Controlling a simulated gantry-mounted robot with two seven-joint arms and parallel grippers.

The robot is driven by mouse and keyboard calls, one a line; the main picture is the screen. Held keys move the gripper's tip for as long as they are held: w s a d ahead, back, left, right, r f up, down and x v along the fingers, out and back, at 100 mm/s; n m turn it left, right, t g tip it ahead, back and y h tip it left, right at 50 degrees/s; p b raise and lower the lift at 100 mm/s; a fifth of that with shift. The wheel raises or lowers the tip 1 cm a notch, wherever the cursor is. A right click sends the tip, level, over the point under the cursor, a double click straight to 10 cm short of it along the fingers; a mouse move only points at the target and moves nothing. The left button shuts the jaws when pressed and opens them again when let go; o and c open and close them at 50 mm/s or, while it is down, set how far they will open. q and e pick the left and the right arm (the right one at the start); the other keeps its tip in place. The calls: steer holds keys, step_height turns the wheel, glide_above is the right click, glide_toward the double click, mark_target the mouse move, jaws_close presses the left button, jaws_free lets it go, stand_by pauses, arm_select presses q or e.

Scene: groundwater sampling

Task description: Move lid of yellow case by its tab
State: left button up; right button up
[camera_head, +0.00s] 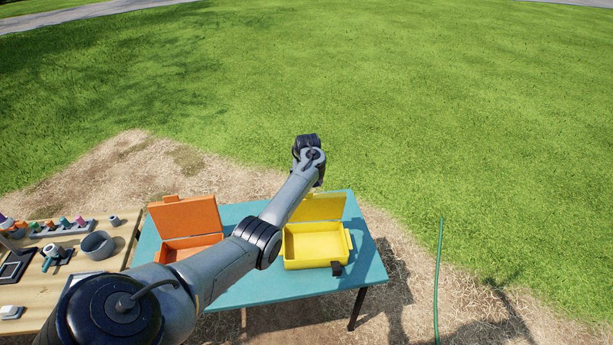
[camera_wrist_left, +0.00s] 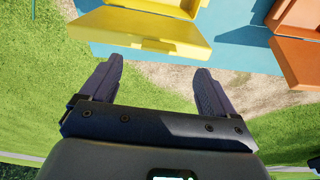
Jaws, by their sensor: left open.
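The yellow case (camera_head: 314,246) stands on the teal table with its lid (camera_head: 328,207) raised and tilted back. In the left wrist view my left gripper (camera_wrist_left: 158,70) is open and empty. The yellow lid (camera_wrist_left: 140,30) shows just beyond the fingertips, apart from them as far as I can tell.
An open orange case (camera_head: 186,218) stands left of the yellow one on the teal table (camera_head: 262,294); it also shows in the wrist view (camera_wrist_left: 300,60). A small dark block (camera_head: 336,268) sits at the yellow case's front. A wooden table (camera_head: 30,300) holds tools. Grass lies open behind.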

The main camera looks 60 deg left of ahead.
arm_select(q)
steer(key=shift+v, duration=1.25)
